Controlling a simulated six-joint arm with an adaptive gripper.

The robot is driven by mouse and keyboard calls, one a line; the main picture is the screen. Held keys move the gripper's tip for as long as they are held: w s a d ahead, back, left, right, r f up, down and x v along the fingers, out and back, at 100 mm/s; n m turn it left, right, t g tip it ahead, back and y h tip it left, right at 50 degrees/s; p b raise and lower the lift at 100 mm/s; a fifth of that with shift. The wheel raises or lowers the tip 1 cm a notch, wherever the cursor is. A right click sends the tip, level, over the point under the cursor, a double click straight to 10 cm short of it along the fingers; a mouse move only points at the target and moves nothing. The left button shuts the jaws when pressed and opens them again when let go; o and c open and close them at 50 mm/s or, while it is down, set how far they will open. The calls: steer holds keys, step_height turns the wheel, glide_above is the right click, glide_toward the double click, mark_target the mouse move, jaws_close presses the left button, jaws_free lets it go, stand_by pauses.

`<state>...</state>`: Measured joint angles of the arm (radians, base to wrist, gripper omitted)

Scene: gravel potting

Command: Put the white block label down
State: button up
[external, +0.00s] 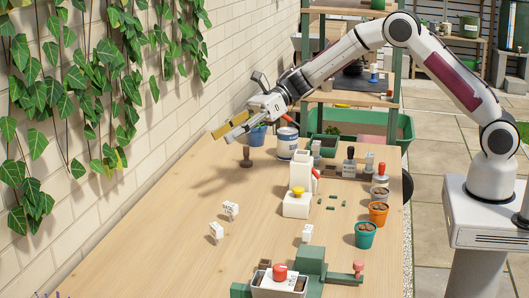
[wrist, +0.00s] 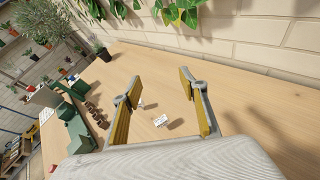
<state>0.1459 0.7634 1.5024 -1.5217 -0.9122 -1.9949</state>
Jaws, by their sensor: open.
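Two small white block labels stand close together on the middle of the wooden table, one (external: 231,208) a little behind the other (external: 216,231). Dark marks show on their faces. A third white block (external: 307,233) stands farther right, near the green fixture. My gripper (external: 222,138) is open and empty, raised over the far part of the table, well away from these blocks. In the wrist view its yellow-padded fingers (wrist: 152,85) are spread, and two white blocks, one of them here (wrist: 160,120), show on the table between them.
A brown-handled stamp (external: 246,157) and a white-blue can (external: 288,142) stand near my gripper. A white dispenser (external: 297,204), small pots (external: 365,235) and a green fixture (external: 312,262) line the right side. The brick wall (external: 130,150) bounds the left. The table's left middle is clear.

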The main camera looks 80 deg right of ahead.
steer(key=s+d+r+m+t+h, duration=0.1)
steer(key=d+r+m+t+h, duration=0.5)
steer(key=r+m, duration=0.7)
steer(key=s+d+r+m+g+h, duration=0.1)
steer(key=s+d+r+m+h, duration=0.3)
steer(key=s+m, duration=0.45)
steer(key=s+d+r+m+g+h, duration=0.25)
steer(key=s+d+m, duration=0.4)
steer(key=s, duration=0.35)
steer(key=s+a+f+m+g, duration=0.2)
steer(key=s+m, duration=0.3)
steer(key=s, duration=0.5)
steer(key=s+a+f+m+g+y, duration=0.1)
steer(key=s+f+m, duration=0.4)
steer(key=s, duration=0.6)
steer(key=s+a+f+m+g+y, duration=0.1)
steer(key=s+a+f+m+g, duration=0.1)
steer(key=s, duration=0.9)
step_height(320, 180, down, 2)
steer(key=a+m, duration=0.1)
steer(key=m, duration=0.2)
steer(key=shift+f+m+g, duration=0.2)
steer(key=shift+m+g, duration=0.15)
steer(key=shift+m, duration=0.05)
